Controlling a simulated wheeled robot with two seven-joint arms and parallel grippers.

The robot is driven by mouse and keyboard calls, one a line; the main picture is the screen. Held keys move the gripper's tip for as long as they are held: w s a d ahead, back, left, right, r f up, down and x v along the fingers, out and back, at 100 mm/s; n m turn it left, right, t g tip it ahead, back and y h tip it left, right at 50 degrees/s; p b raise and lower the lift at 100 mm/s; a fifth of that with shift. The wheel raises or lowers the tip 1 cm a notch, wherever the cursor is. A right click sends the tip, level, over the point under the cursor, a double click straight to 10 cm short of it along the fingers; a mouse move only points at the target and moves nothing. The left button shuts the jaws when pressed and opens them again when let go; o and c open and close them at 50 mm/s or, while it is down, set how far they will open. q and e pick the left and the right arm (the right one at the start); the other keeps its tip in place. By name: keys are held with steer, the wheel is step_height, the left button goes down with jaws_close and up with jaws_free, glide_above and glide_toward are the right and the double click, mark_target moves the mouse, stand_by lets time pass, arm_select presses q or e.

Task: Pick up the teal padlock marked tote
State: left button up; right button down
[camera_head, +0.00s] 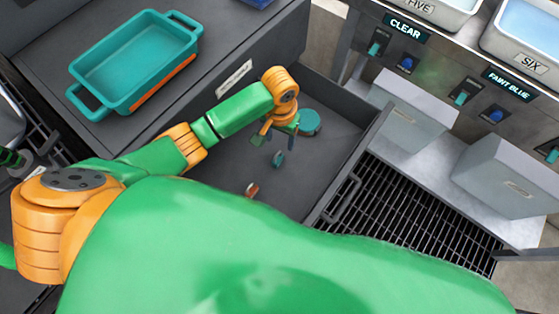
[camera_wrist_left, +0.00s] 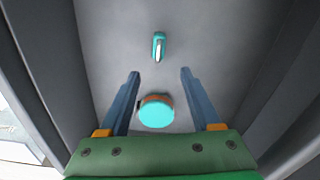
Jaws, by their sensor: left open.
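A small teal piece (camera_head: 279,158) lies on the grey drawer floor (camera_head: 228,170) just below my left gripper (camera_head: 275,133). A round teal piece (camera_head: 308,122) lies farther back, right of the gripper. In the left wrist view, a round teal piece with a brown edge (camera_wrist_left: 157,112) shows between the fingers of my open left gripper (camera_wrist_left: 158,73). A slim teal piece with a pale stripe (camera_wrist_left: 159,46) lies beyond the fingertips. I cannot read a tote mark or tell which piece is the padlock. The gripper looks empty. My right gripper is not in view.
The dark drawer's walls (camera_head: 340,168) surround the gripper. A small reddish piece (camera_head: 252,190) lies near my arm. A teal tray (camera_head: 140,62) with handles sits on the dark top at the left. Grey boxes (camera_head: 410,110) and a black grating (camera_head: 410,205) are at the right.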

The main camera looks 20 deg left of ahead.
mark_target(280, 153)
arm_select(q)
step_height(280, 153, down, 8)
steer(key=shift+s+d+f+b, duration=0.1)
steer(key=shift+s+b, duration=0.05)
steer(key=shift+b, duration=1.05)
jaws_close()
